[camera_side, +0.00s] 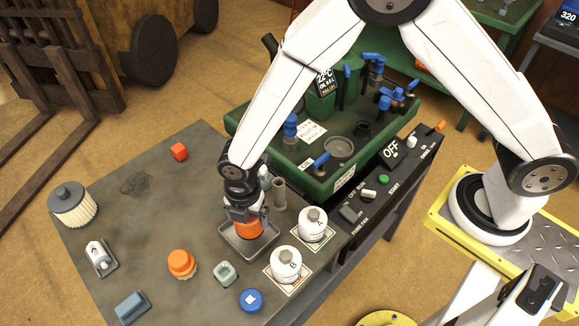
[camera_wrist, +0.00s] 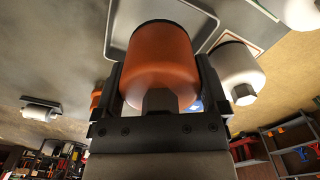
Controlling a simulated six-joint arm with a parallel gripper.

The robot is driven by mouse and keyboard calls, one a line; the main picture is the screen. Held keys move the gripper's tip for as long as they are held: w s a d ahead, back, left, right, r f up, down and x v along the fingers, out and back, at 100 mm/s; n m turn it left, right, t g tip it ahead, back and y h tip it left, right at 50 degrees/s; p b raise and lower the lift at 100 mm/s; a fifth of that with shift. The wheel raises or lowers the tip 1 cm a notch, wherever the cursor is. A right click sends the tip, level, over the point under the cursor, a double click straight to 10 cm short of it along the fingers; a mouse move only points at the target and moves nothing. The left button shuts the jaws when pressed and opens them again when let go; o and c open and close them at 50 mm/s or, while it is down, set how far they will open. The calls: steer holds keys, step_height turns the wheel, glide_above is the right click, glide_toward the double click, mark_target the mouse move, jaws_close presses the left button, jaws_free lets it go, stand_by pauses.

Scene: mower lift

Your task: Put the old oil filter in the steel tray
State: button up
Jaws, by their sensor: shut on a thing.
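The old oil filter is an orange can (camera_side: 249,228) with a dark rim, upright in my gripper (camera_side: 247,212). In the wrist view the orange filter (camera_wrist: 162,65) fills the space between the two fingers of my gripper (camera_wrist: 160,90), with a grey hex nut on its near end. My gripper is shut on it. The steel tray (camera_side: 228,238) is a shallow grey square tray under the filter in the side view; its rim (camera_wrist: 120,40) also shows in the wrist view. The filter is over or inside the tray; I cannot tell whether its bottom touches the floor of the tray.
White filters A (camera_side: 313,226) and B (camera_side: 286,266) stand on cards right of the tray. A grey tube (camera_side: 279,194) stands behind it. A blue cap (camera_side: 251,300), a pale green nut-like part (camera_side: 225,272) and an orange cap (camera_side: 181,264) lie in front. The green machine (camera_side: 330,155) is behind.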

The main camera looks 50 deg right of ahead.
mark_target(248, 225)
steer(key=shift+f, duration=0.1)
steer(key=shift+w+a+f, duration=0.1)
steer(key=shift+w+f, duration=0.1)
steer(key=shift+f, duration=1.55)
steer(key=shift+f, duration=0.15)
steer(key=o, duration=0.9)
steer(key=shift+r, duration=6.15)
